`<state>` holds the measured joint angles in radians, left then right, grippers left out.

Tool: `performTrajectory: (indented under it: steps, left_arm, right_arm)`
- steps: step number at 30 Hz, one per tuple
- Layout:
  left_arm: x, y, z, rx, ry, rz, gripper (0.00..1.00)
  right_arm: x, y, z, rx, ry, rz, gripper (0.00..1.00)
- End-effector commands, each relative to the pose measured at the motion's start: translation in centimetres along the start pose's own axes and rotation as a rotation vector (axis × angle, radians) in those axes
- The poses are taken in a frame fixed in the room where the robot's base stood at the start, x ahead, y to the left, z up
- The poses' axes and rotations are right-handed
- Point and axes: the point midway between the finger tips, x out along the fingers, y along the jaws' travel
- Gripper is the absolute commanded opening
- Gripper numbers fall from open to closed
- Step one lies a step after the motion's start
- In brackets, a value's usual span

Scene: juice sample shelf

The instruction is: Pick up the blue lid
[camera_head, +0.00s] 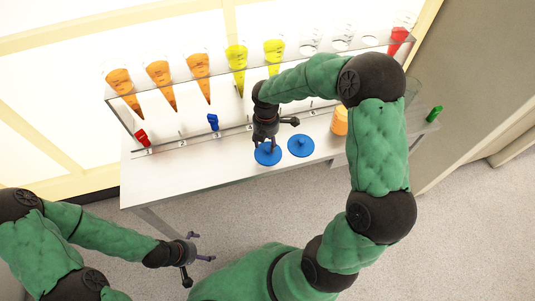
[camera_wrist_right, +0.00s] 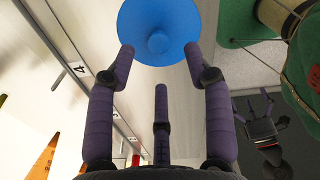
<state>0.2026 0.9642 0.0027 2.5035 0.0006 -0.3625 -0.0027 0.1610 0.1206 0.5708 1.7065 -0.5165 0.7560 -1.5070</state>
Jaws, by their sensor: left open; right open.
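Two round blue lids with small centre knobs lie on the white table. In the head view, one blue lid (camera_head: 268,158) is on the left and the other blue lid (camera_head: 301,147) is just right of it. My right gripper (camera_head: 272,142) is open over the left lid and partly covers it. In the right wrist view, a blue lid (camera_wrist_right: 158,22) shows ahead of the open fingers of my right gripper (camera_wrist_right: 159,55), its knob between the two outer tips. I cannot tell whether they touch it. My left gripper (camera_head: 203,249) is open and empty, low, in front of the table.
A clear rack (camera_head: 132,98) with several orange, yellow, empty and red cones stands along the table's back. A red piece (camera_head: 141,138) and a blue piece (camera_head: 213,122) sit near its numbered strip. An orange jar (camera_head: 340,122) is right of the lids; a green object (camera_head: 434,114) is farther right. The front left table is clear.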

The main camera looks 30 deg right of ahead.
Motion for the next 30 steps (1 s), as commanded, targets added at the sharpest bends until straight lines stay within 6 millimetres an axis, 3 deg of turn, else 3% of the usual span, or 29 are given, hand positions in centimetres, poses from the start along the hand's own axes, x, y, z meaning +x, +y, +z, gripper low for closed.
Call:
performTrajectory:
  steps: [5, 15, 23, 28, 29, 30]
  left_arm:
    - [0.6, -0.2, -0.1, 0.000, 0.001, 0.000, 1.00]
    - [3.0, -1.1, -0.1, 0.000, 0.001, 0.000, 1.00]
    - [2.9, -1.0, -0.2, 0.000, 0.001, 0.000, 1.00]
    - [2.9, -1.0, -0.2, 0.000, 0.001, 0.000, 1.00]
    - [2.9, -1.0, -0.2, 0.000, 0.001, 0.000, 1.00]
    - [2.9, -1.0, -0.1, 0.000, 0.001, 0.000, 1.00]
  right_arm:
    - [1.0, 0.0, 0.2, 0.001, 0.000, 0.001, 0.52]
    - [5.2, -0.2, 0.7, 0.000, 0.000, 0.001, 0.52]
    - [5.2, -0.2, 0.7, 0.001, 0.000, 0.002, 0.52]
    - [5.2, -0.2, 0.7, 0.001, 0.000, 0.002, 0.07]
    - [5.2, -0.2, 0.7, 0.001, 0.000, 0.002, 0.00]
    - [5.2, -0.2, 0.7, 0.001, 0.000, 0.001, 0.00]
